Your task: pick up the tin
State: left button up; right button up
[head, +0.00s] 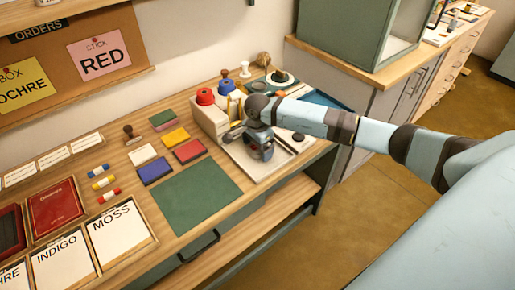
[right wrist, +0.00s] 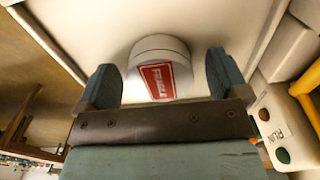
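The tin (right wrist: 158,50) is a round white tin with a red label, in the upper middle of the right wrist view. It rests on a pale tray-like surface (right wrist: 90,25). My right gripper (right wrist: 163,78) is open, with one finger on each side of the tin. Gaps show between the fingers and the tin, and the near part of the tin is hidden by the gripper body. In the head view my right gripper (head: 264,150) is low over the pale tray (head: 245,164) and mostly hides the tin. My left gripper is in neither view.
A pale machine (right wrist: 281,125) with a RUN label, buttons and a yellow handle stands close to the right finger in the wrist view. Red (head: 205,96) and blue (head: 226,87) domed items sit behind the gripper. A green mat (head: 196,198) lies bare to the left.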

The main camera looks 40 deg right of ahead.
jog(key=c, duration=1)
jog(key=shift+c, duration=0.4)
jog(key=shift+r, duration=0.15)
